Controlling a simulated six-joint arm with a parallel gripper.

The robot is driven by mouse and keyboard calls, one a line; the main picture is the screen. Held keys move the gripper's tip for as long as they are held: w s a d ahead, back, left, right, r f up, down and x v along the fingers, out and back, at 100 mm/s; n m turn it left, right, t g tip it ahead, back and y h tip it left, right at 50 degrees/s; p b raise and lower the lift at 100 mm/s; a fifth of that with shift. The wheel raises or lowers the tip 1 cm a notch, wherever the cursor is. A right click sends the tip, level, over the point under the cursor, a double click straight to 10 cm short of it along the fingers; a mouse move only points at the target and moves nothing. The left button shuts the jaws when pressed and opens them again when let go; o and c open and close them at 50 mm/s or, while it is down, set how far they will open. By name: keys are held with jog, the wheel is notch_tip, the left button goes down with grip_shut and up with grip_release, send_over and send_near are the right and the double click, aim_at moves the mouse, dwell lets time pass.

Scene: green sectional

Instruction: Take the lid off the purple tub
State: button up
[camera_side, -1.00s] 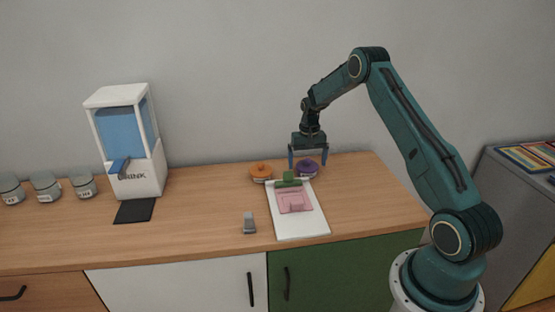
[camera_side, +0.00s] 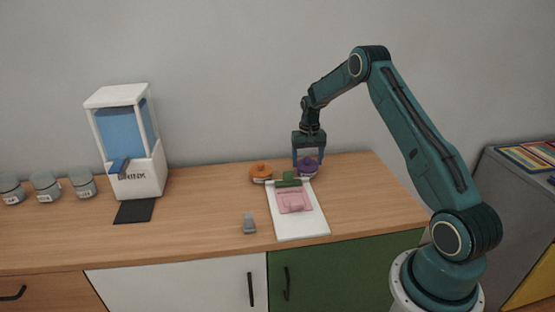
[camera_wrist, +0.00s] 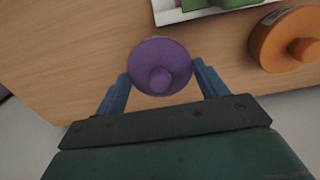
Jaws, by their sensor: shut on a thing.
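The purple tub (camera_side: 307,178) stands on the counter at its back, right of the orange tub. Its purple lid (camera_side: 307,166) has a round knob on top. In the wrist view the lid (camera_wrist: 160,62) is seen from above, between my two blue fingers. My gripper (camera_side: 308,162) points down over the tub and is shut on the lid, one finger on each side. The lid sits on the tub; the wrist view hides the tub body below it.
The orange tub (camera_side: 261,173) stands close to the left, also in the wrist view (camera_wrist: 284,42). A white board (camera_side: 299,226) with pink and green pieces lies in front. A grey object (camera_side: 249,223), a drink dispenser (camera_side: 137,175) and several jars are farther left.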

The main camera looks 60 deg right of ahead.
notch_tip(320, 180, up, 20)
jog(key=shift+f, duration=0.2)
dwell(0.4)
dwell(0.5)
send_over(301, 225)
jog(key=f, duration=0.1)
notch_tip(301, 225, down, 16)
jog(key=shift+f, duration=0.15)
dwell(1.1)
jog(key=shift+f, duration=1.9)
jog(key=shift+f, duration=0.15)
